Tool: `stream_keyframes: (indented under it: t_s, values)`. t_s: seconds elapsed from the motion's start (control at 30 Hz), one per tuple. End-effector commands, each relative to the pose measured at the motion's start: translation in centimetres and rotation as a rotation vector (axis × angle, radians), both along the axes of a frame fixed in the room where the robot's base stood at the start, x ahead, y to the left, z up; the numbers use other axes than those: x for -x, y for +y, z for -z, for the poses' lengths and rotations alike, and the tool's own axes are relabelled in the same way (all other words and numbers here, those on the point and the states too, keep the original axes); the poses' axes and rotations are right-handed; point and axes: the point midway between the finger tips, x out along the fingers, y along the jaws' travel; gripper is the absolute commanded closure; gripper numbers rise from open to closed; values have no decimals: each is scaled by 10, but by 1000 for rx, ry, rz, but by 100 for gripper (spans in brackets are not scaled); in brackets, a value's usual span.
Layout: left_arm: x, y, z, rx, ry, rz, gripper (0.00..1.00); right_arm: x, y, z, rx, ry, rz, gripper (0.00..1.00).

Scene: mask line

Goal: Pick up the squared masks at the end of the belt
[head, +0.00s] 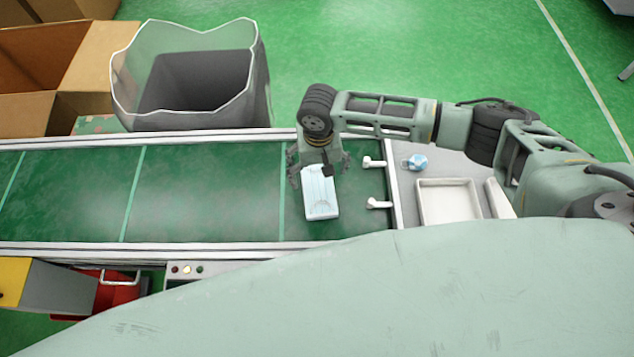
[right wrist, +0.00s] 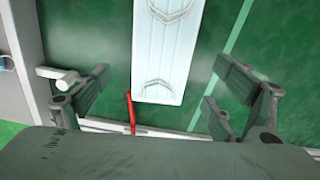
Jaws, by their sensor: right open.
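A light-blue and white stack of squared masks (head: 320,200) lies flat on the green belt (head: 215,190), near its right end. In the right wrist view the masks (right wrist: 168,60) reach down from the top edge, with their ear loops on top. My right gripper (head: 320,170) is over the far end of the stack in the head view, its fingers spread to either side. In the right wrist view the open right gripper (right wrist: 163,90) has a finger on each side, both apart from the masks, with nothing between them held. My left gripper is not in view.
Two white pegs (head: 376,204) stand at the belt's right end. Beyond are a crumpled blue item (head: 416,162) and an empty white tray (head: 449,203). A bag-lined bin (head: 190,85) and cardboard boxes (head: 85,60) stand behind the belt. The belt's left part is clear.

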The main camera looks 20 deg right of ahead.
Motion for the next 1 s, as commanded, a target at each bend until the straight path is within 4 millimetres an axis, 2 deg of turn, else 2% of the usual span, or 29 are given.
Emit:
stream_keyframes:
  t_s: [0.17, 0.3, 0.47, 0.63, 1.0]
  values:
    - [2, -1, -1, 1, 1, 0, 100, -4, 1, 24, 2, 1, 1, 12]
    - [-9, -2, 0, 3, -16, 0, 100, -4, 1, 43, 1, 1, 1, 12]
    - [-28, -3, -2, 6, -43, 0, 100, -5, 1, 50, -1, 0, 0, 12]
    - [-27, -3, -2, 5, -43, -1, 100, -4, 1, 50, 0, 0, 0, 12]
    - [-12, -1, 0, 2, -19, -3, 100, -4, 1, 50, 0, 0, 1, 45]
